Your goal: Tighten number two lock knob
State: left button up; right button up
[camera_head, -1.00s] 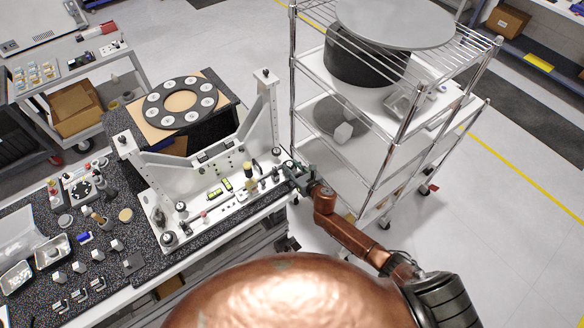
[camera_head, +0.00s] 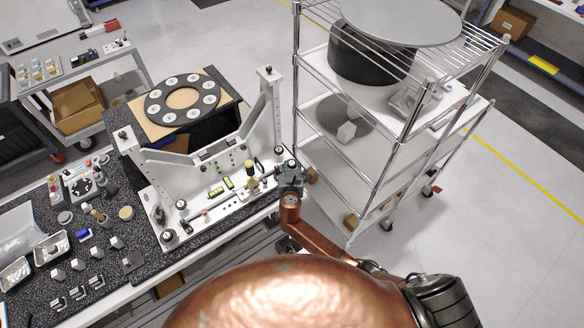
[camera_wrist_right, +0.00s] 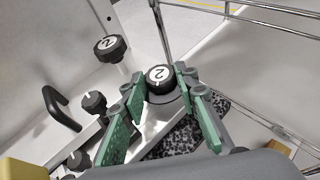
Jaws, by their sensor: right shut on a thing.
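The white mirror fixture (camera_head: 208,158) stands on the bench with several knobs along its base. In the right wrist view, a round black knob with a white "2" face (camera_wrist_right: 158,75) sits between the green finger pads of my right gripper (camera_wrist_right: 157,88), which is shut on it. A second black knob marked "2" (camera_wrist_right: 108,46) stands to the left, apart from the fingers. In the head view my right gripper (camera_head: 290,177) is at the right end of the fixture base and hides the held knob. My left gripper is not in view.
A wire shelf rack (camera_head: 372,150) stands close to the right of my right arm. A black ring with white discs (camera_head: 153,101) lies behind the fixture. Several small parts sit on the speckled mat (camera_head: 105,285) at left. A black handle (camera_wrist_right: 62,108) is left of the fingers.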

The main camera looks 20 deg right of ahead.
dwell(0.5)
jog(key=o, duration=1.1)
jog(key=shift+o, duration=0.2)
jog(key=shift+d, duration=0.1)
